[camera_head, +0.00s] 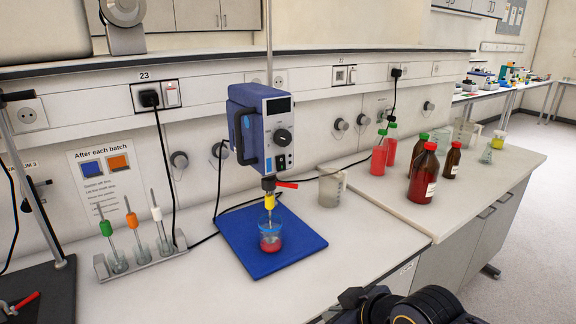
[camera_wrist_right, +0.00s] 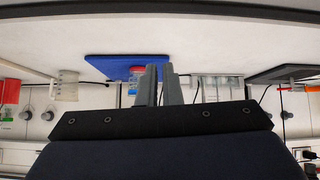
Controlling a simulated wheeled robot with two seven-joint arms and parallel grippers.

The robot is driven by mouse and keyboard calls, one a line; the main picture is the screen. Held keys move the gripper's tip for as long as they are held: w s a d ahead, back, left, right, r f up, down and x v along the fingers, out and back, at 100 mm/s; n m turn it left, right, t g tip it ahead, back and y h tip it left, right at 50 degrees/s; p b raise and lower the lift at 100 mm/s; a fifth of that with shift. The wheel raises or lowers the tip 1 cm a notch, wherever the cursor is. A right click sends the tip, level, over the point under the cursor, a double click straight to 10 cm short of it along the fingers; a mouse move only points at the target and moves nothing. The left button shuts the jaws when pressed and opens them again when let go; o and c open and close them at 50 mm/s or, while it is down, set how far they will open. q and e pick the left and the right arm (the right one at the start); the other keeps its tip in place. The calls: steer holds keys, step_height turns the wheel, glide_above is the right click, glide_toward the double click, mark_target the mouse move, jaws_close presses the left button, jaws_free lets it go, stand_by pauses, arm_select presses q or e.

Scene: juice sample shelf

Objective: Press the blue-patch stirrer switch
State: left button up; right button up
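A blue overhead stirrer (camera_head: 245,128) hangs on a rod at the middle of the head view. Its front has a dark display, a black knob (camera_head: 282,136) and a small black switch (camera_head: 281,161) below the knob. A wall sign (camera_head: 103,178) at the left carries a blue patch (camera_head: 92,168) and an orange patch (camera_head: 119,162). My right gripper (camera_wrist_right: 160,72) shows in the wrist view with its fingers close together and nothing seen between them. In the head view, only my dark right arm shows at the bottom edge, well short of the stirrer. My left gripper is out of view.
A beaker of red liquid (camera_head: 270,238) stands on a blue mat (camera_head: 302,247) under the stirrer. A rack (camera_head: 152,262) with several coloured-top tubes stands at left. A clear beaker (camera_head: 331,187) and several bottles stand at right. Wall sockets line the back. The front bench is clear.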

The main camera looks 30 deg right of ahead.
steer(key=w+d+r+n+t, duration=0.1)
steer(key=w+r, duration=0.1)
steer(key=w+d+r+n+t+h+p, duration=0.1)
steer(key=w+d+r+n, duration=0.1)
steer(key=r, duration=0.1)
steer(key=w+d+r+n+t, duration=0.1)
steer(key=w+d+r+n, duration=0.1)
steer(key=r, duration=0.1)
steer(key=shift+h+p, duration=0.3)
steer(key=shift+p, duration=0.1)
jaws_close()
steer(key=w+r+n+t+y+p, duration=0.2)
steer(key=w+r+n+t, duration=0.2)
steer(key=r+n, duration=0.6)
steer(key=shift+w+d+n+t, duration=0.25)
steer(key=shift+w+n+t, duration=0.05)
steer(key=shift+w+n, duration=0.6)
